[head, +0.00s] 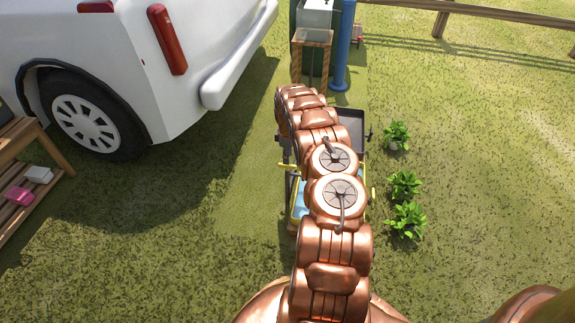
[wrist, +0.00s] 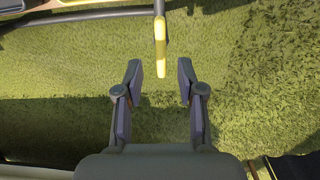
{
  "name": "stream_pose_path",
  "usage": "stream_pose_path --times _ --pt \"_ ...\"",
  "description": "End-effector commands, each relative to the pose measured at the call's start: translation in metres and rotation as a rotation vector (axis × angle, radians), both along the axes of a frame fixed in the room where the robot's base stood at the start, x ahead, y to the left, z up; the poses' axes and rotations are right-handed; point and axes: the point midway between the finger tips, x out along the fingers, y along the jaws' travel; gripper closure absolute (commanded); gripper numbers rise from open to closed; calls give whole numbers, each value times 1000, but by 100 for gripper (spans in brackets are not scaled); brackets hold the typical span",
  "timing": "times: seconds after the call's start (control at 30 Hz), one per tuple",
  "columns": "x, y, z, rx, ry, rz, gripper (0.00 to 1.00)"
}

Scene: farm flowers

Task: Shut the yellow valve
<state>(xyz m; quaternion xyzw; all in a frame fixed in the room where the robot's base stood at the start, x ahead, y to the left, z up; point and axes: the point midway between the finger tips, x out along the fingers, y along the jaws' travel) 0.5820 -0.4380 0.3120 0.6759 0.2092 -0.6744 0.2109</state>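A yellow lever-like handle (wrist: 160,42), which looks like the valve, points down from the top of the wrist view. Its lower end lies in line with the gap between my fingertips; I cannot tell how far it is in depth. My gripper (wrist: 160,82) is open, with its two dark fingers apart and nothing held. In the head view a small yellow piece (head: 287,167) shows left of my copper arm; I cannot tell whether it is the same handle. My gripper is hidden behind the arm there.
A cart-like thing with a dark tray (head: 352,122) is partly hidden behind my arm. Green plants (head: 405,185) stand to its right. A white vehicle (head: 190,50) is at the left, and a wooden shelf (head: 25,190) at the left edge. Open grass (head: 480,180) lies right.

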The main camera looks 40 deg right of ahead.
Motion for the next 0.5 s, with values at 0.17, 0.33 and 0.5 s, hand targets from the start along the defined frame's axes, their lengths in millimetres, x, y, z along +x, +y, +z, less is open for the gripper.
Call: stream_pose_path --times 0.17,0.33,0.5 --pt "-1 1 -31 3 2 -2 61" --pt "-1 0 -45 2 2 -3 61" --pt "-1 0 -47 1 2 -2 61"
